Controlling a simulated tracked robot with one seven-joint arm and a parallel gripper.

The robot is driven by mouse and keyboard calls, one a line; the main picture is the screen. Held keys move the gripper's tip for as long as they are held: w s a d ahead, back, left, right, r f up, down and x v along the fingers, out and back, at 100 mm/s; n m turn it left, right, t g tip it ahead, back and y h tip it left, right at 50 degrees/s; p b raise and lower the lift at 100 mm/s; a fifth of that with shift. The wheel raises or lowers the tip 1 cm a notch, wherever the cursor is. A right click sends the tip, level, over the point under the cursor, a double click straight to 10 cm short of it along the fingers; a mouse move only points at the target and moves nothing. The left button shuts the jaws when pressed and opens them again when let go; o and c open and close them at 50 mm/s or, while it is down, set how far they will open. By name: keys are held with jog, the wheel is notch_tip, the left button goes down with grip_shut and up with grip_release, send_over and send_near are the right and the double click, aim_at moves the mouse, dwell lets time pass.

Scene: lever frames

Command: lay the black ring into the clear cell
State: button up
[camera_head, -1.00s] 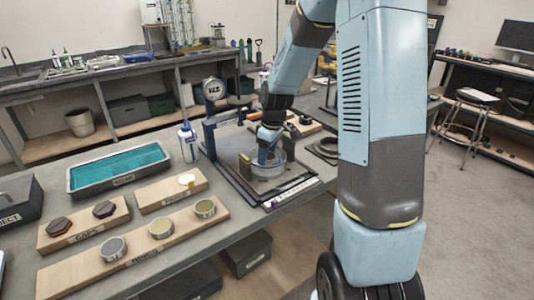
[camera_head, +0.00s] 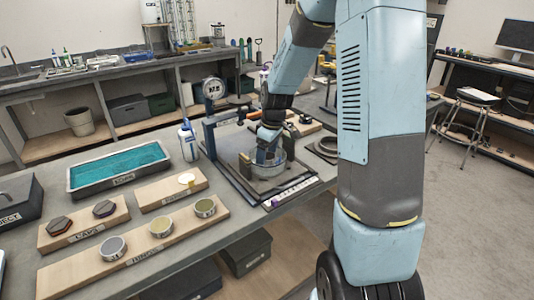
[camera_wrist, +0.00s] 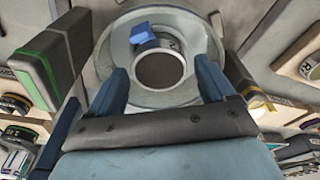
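The clear cell (camera_head: 278,166) is a low round transparent dish on the dark platform in the middle of the bench. In the wrist view its wide grey rim (camera_wrist: 160,14) surrounds a dark round centre. A dark ring-like edge (camera_wrist: 160,88) circles that centre; I cannot tell surely whether it is the black ring. My gripper (camera_head: 266,153) points down at the cell. In the wrist view its two blue fingers (camera_wrist: 160,78) stand apart over the cell, with visible gaps between them and the dark centre. I see nothing clamped between them. The fingertips are partly hidden in the head view.
A labelled plank (camera_head: 72,279) with three rings, a caps plank (camera_head: 85,231) and a teal soak tray (camera_head: 122,189) stand to the left. A white bottle (camera_head: 188,141) and dial gauge (camera_head: 214,89) stand behind.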

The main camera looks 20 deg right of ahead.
jog(key=shift+o, duration=0.6)
notch_tip(320, 180, up, 13)
jog(key=s+d, duration=0.1)
jog(key=s+r+m+t, duration=0.2)
jog(key=s+r+m, duration=0.2)
jog(key=s, duration=0.9)
jog(key=s+a+r+m+t+h, duration=0.1)
jog(key=s+r+m, duration=0.4)
jog(key=s, duration=0.9)
jog(key=shift+s+r+t, duration=0.15)
jog(key=shift+r+t, duration=0.4)
jog(key=shift+t, duration=0.15)
